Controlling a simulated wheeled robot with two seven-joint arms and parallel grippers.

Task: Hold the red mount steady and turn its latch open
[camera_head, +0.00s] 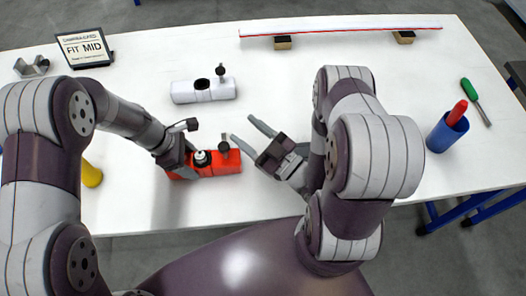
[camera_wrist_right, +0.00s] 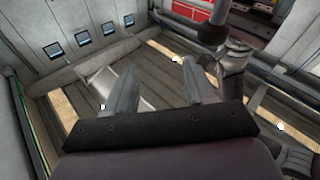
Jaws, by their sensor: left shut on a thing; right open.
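The red mount (camera_head: 226,162) lies on the white table in front of me, with a dark round socket and a black-knobbed latch (camera_head: 224,148) standing up on its top. My left gripper (camera_head: 186,168) is shut on the left part of the red mount and hides some of it. My right gripper (camera_head: 256,131) is open and empty, to the right of the mount and apart from it, its fingers pointing toward the upper left. In the right wrist view the open fingers (camera_wrist_right: 162,95) have nothing between them. Whether the latch is turned is too small to tell.
A white mount (camera_head: 204,91) with its own black knob lies behind the red one. A sign (camera_head: 85,48) and a metal bracket (camera_head: 32,67) stand back left. A yellow cylinder (camera_head: 91,174) is at left. A blue cup (camera_head: 446,134) and green screwdriver (camera_head: 469,90) are at right.

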